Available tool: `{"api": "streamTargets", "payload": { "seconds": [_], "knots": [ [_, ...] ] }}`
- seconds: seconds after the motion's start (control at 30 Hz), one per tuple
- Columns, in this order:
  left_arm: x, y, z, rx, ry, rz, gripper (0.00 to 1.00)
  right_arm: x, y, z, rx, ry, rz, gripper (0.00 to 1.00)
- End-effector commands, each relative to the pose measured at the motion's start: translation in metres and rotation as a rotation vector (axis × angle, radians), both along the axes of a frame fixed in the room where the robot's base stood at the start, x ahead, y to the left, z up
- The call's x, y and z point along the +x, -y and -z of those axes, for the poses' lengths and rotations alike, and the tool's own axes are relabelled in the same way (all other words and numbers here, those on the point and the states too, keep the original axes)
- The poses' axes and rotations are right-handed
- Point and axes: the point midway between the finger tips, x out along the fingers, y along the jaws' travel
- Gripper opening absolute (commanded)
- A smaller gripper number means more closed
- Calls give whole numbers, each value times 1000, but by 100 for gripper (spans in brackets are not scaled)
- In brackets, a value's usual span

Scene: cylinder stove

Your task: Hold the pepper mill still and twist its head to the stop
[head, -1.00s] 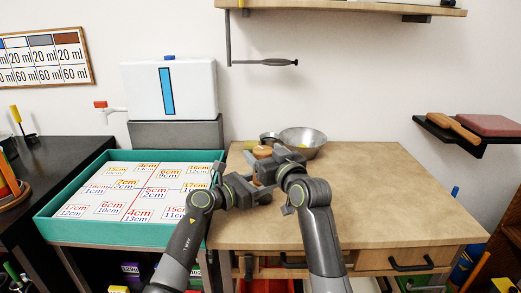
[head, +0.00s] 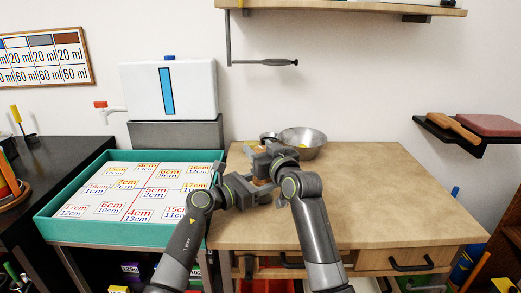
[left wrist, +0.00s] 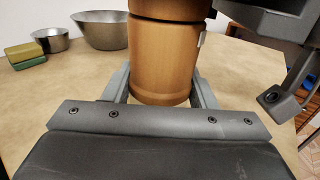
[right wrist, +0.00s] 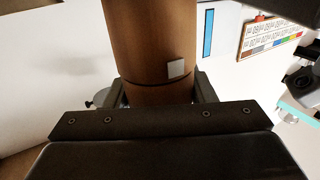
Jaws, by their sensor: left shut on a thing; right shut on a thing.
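The pepper mill is a brown wooden cylinder, mostly hidden behind my grippers in the head view. In the left wrist view its body (left wrist: 165,65) stands upright on the table between the fingers of my left gripper (head: 256,185), which is shut on it. A seam rings it above, with a small pale mark below the seam. In the right wrist view the mill's head (right wrist: 150,45) is between the fingers of my right gripper (head: 264,161), shut on it above the left one. A pale square mark shows there just above a seam. The mill's top is hidden.
A metal bowl (head: 304,142) and a smaller pan (left wrist: 50,40) stand behind the mill, with green and yellow sponges (left wrist: 26,55) beside the pan. A teal-rimmed tray (head: 120,236) is at left. The wooden table (head: 400,205) is clear to the right.

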Motion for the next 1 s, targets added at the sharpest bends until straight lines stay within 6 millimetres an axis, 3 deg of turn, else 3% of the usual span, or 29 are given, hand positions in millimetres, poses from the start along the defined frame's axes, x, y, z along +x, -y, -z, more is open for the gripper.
{"api": "streamTargets", "payload": {
  "seconds": [0.9, 0.93, 1.0],
  "knots": [
    [0, 0, 0, 0, 0, 0, 23, 1, 3, 1, -4, -1, 127, 27],
    [0, 0, 0, 0, 0, 0, 23, 1, 3, 1, -4, -1, 127, 54],
    [0, 0, 0, 0, 0, 0, 23, 1, 2, 1, -4, -1, 127, 63]
  ]
}}
